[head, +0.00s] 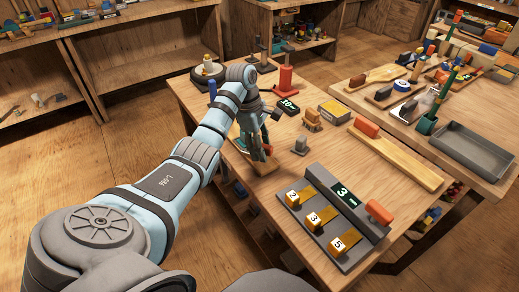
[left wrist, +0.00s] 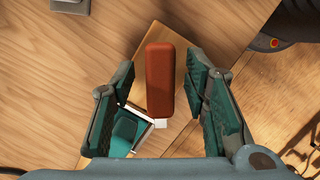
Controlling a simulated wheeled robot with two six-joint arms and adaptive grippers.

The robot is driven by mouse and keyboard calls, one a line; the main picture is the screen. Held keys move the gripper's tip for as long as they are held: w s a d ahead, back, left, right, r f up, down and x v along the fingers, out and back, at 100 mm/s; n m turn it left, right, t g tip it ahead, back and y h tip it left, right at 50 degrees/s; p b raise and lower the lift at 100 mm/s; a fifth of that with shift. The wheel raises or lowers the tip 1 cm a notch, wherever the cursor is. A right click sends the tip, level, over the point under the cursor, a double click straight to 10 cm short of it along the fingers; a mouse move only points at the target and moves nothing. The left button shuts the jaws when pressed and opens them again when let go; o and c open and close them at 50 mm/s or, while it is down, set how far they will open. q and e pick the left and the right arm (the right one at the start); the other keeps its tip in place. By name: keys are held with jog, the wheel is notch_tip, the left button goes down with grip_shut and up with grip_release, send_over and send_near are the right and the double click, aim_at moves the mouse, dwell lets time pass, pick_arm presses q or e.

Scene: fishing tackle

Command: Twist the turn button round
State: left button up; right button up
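A red-brown bar (left wrist: 160,82) with rounded ends, which looks like the turn button, lies lengthwise on a wooden board (left wrist: 205,42) in the left wrist view. A small white piece shows at its near end. My left gripper (left wrist: 170,108) is open, with one teal-padded finger on each side of the bar and visible gaps between. A teal, white-edged piece (left wrist: 125,128) lies by the left finger, partly covered by it. In the head view my left gripper (head: 262,152) points down over the board (head: 264,169) and hides the bar. My right gripper is not in view.
A grey panel with numbered yellow blocks (head: 348,252) lies at the near right of the table (head: 300,168). A small grey block (head: 300,146) and a brown brush-like piece (head: 312,120) stand right of the gripper. A long board with a red block (head: 405,160) lies farther right.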

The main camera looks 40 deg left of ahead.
pick_arm(q)
jog(key=shift+o, duration=0.4)
jog(key=shift+r, duration=0.1)
jog(key=p+v, duration=0.2)
jog(key=d+p+v, duration=0.1)
jog(key=p+v, duration=0.3)
jog(key=v, duration=0.1)
jog(key=shift+w+d+r+p, duration=0.2)
jog(key=shift+w+d+p, duration=0.05)
jog(key=shift+d+p, duration=0.05)
jog(key=shift+f, duration=0.15)
